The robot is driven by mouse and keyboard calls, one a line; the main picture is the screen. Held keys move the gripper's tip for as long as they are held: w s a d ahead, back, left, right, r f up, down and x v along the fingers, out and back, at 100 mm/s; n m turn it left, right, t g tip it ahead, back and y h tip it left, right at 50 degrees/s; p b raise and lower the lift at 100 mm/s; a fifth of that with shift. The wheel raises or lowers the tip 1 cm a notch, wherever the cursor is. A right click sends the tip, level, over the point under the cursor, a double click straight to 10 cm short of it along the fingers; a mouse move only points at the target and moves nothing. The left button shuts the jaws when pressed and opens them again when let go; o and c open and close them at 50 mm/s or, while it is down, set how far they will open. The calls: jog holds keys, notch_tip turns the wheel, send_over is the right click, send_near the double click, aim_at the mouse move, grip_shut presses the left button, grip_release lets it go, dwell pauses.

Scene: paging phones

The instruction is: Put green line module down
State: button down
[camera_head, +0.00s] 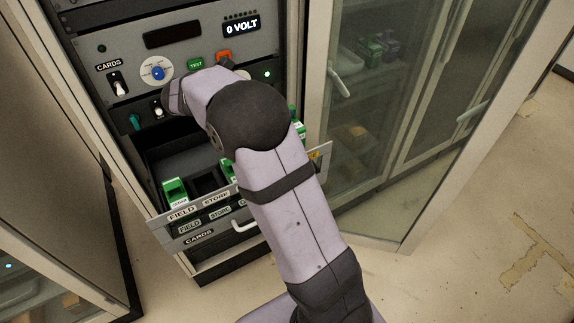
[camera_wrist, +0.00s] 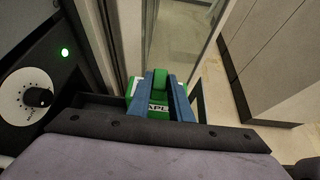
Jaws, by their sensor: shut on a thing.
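My gripper (camera_wrist: 160,84) shows in the wrist view with its two blue fingers shut on a green line module (camera_wrist: 159,77). The module has a white label of which the letters "APL" can be read between the fingers. It sits at the end of the open drawer (camera_head: 160,228); I cannot tell whether it touches the drawer. In the head view my arm hides the gripper. Green module parts (camera_head: 299,129) show just right of the arm; I cannot tell whether they are the held one.
In the drawer, a green module (camera_head: 174,191) stands at the left, another (camera_head: 227,168) is partly behind my arm, and a dark empty slot (camera_head: 206,184) lies between. A glass cabinet (camera_head: 375,110) stands close right.

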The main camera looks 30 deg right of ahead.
jog(key=shift+f+p, duration=1.5)
jog(key=shift+f, duration=3.45)
jog(key=shift+f, duration=0.2)
jog(key=c, duration=1.6)
grip_release()
jog(key=shift+r, duration=0.1)
jog(key=shift+b+v, duration=2.2)
jog(key=shift+v, duration=3.9)
